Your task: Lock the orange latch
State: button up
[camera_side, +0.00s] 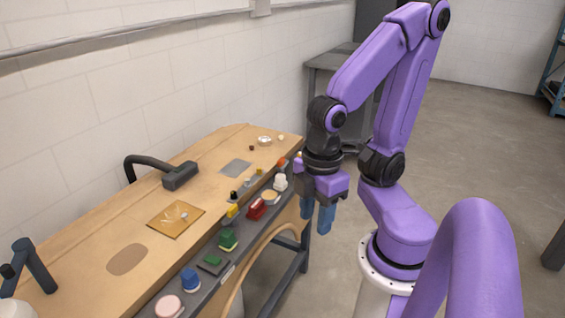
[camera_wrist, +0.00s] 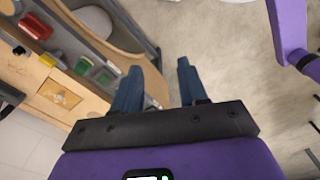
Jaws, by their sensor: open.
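A small orange piece (camera_side: 282,162), which looks like the orange latch, sits near the far end of the grey rail (camera_side: 205,270) on the bench's front edge. It is too small to tell its position or whether it is locked. My gripper (camera_side: 316,220) points down in front of the bench, off its edge, to the right of the orange piece and apart from it. Its two blue fingers are spread with nothing between them. They also show in the wrist view (camera_wrist: 158,68), above the floor. I cannot make out the orange piece in the wrist view.
The rail carries a red block (camera_side: 257,208), a green block (camera_side: 228,240), a blue knob (camera_side: 190,279), a pink disc (camera_side: 168,306) and a white piece (camera_side: 280,182). A black-handled fixture (camera_side: 180,176) stands on the wooden bench top (camera_side: 90,235). Floor lies open right of the bench.

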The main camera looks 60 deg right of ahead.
jog(key=w+r+m, duration=0.2)
jog(key=w+m, duration=0.6)
jog(key=w, duration=0.6)
jog(key=w+d+m, duration=0.9)
jog(key=w+d, duration=0.2)
jog(key=w, duration=0.3)
jog(key=m, duration=1.4)
send_over(281, 159)
notch_tip(281, 159, down, 5)
notch_tip(281, 159, down, 16)
jog(key=shift+f, duration=0.2)
